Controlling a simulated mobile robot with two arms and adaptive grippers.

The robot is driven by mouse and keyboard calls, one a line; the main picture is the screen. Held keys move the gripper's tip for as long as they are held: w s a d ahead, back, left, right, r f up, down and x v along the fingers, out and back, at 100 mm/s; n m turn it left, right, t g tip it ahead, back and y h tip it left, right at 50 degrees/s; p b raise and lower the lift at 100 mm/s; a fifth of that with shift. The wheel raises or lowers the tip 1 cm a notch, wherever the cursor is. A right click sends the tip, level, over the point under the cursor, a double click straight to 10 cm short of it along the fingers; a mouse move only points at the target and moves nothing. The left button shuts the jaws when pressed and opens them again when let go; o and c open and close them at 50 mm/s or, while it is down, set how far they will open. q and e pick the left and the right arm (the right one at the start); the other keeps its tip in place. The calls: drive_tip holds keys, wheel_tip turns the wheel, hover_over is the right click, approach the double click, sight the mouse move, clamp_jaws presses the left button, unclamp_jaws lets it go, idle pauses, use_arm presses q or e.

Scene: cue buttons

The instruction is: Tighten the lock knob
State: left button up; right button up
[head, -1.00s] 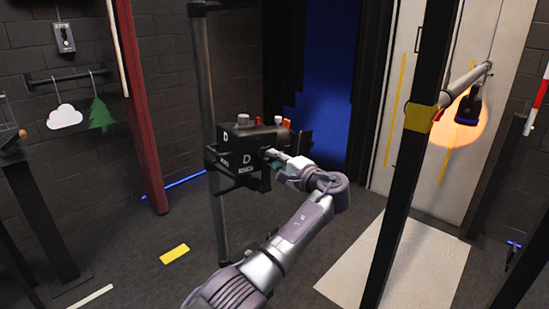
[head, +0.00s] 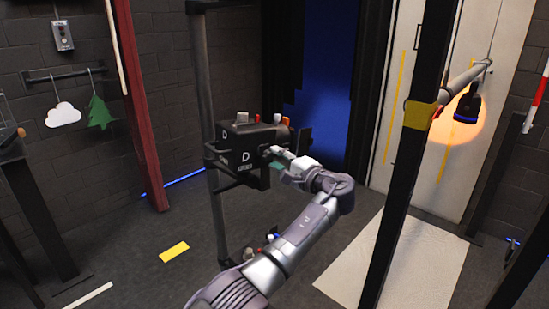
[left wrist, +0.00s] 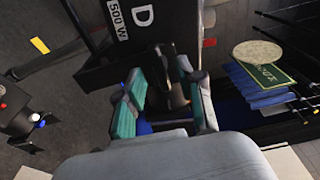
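A black lamp housing (head: 238,150) marked "D" and "500 W" is mounted on a dark upright pole in the head view. It fills the top of the left wrist view (left wrist: 105,62). A dark knob-like part (left wrist: 172,92), probably the lock knob, sticks out under the housing between my left fingers. My left gripper (head: 276,159) is at the housing's lower right side. In the left wrist view its teal-padded fingers (left wrist: 165,100) stand apart on either side of that part, with a gap at the left pad. Contact on the right side is unclear. My right gripper is out of view.
The dark pole (head: 207,100) stands beside the housing. A nearer black post (head: 408,150) stands to the right of my left arm. A box with coloured buttons (left wrist: 25,112) is low at the left in the wrist view. A lit lamp (head: 467,105) hangs at right.

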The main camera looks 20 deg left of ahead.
use_arm(q)
drive_tip(key=v, duration=1)
drive_tip(key=shift+d, duration=0.2)
drive_tip(key=shift+s, duration=0.1)
drive_tip(key=s+a+f+m+g+h, duration=0.1)
drive_tip(key=s+f+h, duration=0.15)
drive_tip(key=f, duration=1.05)
drive_tip(key=s+a+f+m+h, duration=0.1)
drive_tip(key=f+m+h, duration=0.15)
drive_tip(key=f, duration=0.95)
drive_tip(key=s+f+m+g+h, duration=0.1)
drive_tip(key=f+h, duration=0.2)
drive_tip(key=f, duration=1)
drive_tip(key=s+f+n+g+h, duration=0.1)
drive_tip(key=s+f+g+h, duration=0.25)
drive_tip(key=s+f, duration=1.45)
drive_tip(key=s+a+f+n+g+h, duration=0.1)
drive_tip(key=s+f, duration=0.4)
drive_tip(key=s, duration=0.7)
drive_tip(key=s+a+f+n+h, duration=0.1)
drive_tip(key=s+a+f+n, duration=0.2)
drive_tip(key=s, duration=1)
drive_tip(key=s+a+f+n+g+h, duration=0.1)
drive_tip(key=s+f+n+h, duration=0.1)
drive_tip(key=s+f, duration=0.7)
drive_tip(key=s+n, duration=0.1)
drive_tip(key=s, duration=0.2)
drive_tip(key=shift+s+a+g, duration=0.35)
drive_tip(key=shift+a, duration=0.05)
